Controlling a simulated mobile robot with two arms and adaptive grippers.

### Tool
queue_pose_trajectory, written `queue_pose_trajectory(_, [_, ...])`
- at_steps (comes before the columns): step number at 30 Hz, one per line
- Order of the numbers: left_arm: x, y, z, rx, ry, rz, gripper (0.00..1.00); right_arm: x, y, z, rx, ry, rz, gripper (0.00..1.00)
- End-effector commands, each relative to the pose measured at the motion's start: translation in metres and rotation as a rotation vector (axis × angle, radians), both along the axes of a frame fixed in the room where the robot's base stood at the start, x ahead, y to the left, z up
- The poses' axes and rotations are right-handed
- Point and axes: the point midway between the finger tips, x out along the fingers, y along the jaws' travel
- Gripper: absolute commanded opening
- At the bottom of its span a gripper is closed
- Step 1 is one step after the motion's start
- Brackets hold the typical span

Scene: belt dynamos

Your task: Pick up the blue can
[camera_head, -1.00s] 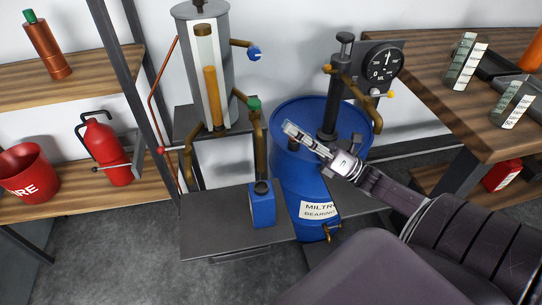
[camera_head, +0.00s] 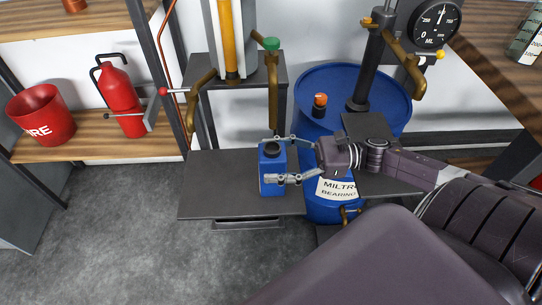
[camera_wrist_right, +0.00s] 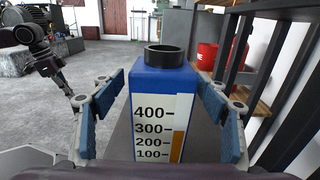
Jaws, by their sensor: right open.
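The blue can (camera_head: 271,172) stands upright on the dark metal shelf (camera_head: 210,190) in front of the blue drum. It has an open dark round neck on top. My right gripper (camera_head: 276,160) is open, with one finger on each side of the can. In the right wrist view the can (camera_wrist_right: 152,85) stands between the two open fingers, with gaps visible on both sides. Its near face carries a white scale marked 100 to 400 with a brown level bar. My left gripper is not in the head view.
A blue drum (camera_head: 330,85) with a pump and round gauge (camera_head: 434,24) stands behind my right arm. A dispenser with a green-topped tap (camera_head: 271,44) rises behind the can. A fire extinguisher (camera_head: 121,97) and red bucket (camera_head: 41,115) sit on the left shelf.

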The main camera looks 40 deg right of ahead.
Motion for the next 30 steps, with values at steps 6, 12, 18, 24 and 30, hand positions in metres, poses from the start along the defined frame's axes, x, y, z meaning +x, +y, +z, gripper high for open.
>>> queue_pose_trajectory(6, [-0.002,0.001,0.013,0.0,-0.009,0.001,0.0,0.015,0.021,0.001,0.002,-0.002,0.002,0.68])
queue_pose_trajectory(12, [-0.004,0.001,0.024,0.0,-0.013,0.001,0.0,0.028,0.041,0.001,0.004,-0.001,0.001,0.68])
queue_pose_trajectory(18, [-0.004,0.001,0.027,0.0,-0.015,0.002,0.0,0.032,0.046,0.001,0.002,0.002,-0.001,0.68])
queue_pose_trajectory(24, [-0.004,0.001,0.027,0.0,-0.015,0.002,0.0,0.031,0.046,0.001,0.002,0.002,-0.001,0.63])
queue_pose_trajectory(30, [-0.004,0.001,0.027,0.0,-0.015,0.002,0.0,0.031,0.046,0.001,0.003,0.002,-0.001,0.41])
